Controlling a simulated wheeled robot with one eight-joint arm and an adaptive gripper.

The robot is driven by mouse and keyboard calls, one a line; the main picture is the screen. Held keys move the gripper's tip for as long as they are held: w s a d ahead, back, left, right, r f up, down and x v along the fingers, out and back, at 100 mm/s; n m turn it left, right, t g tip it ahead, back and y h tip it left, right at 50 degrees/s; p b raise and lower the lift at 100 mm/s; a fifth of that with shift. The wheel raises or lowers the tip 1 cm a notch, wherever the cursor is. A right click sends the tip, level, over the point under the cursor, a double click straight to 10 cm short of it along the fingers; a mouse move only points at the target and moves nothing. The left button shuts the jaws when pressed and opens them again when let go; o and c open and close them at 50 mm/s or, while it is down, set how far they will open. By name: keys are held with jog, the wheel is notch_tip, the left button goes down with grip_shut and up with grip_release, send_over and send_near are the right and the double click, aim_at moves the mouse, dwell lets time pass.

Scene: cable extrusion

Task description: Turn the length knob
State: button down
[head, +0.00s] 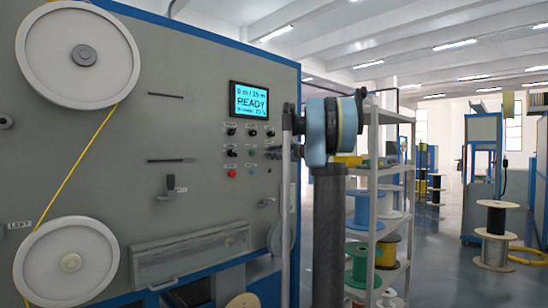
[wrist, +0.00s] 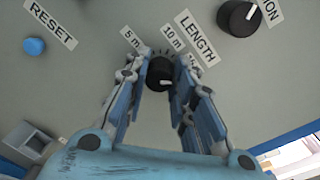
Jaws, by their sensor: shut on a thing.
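The length knob (wrist: 160,73) is black and round with a white mark, on the grey panel under a LENGTH label (wrist: 197,40). The marks "5 m" and "10 m" stand above it, and another mark is partly hidden by a finger. My gripper (wrist: 158,72) has a finger on each side of the knob and is shut on it. In the head view my gripper (head: 272,153) reaches the right part of the panel from the right and hides the knob. The screen (head: 249,99) reads "0 m / 15 m" and "READY".
A blue reset button (wrist: 35,46) is to the left and another black knob (wrist: 238,17) is at upper right. A red button (head: 231,173) is lower on the panel. A shelf of spools (head: 365,208) stands behind my arm, with open floor further right.

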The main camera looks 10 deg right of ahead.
jog(key=n, duration=1.2)
jog(key=n+t+h, duration=0.1)
jog(key=n, duration=1.2)
jog(key=shift+s+f, duration=0.1)
jog(key=shift+f, duration=0.1)
dwell(0.5)
jog(key=c, duration=1.3)
grip_release()
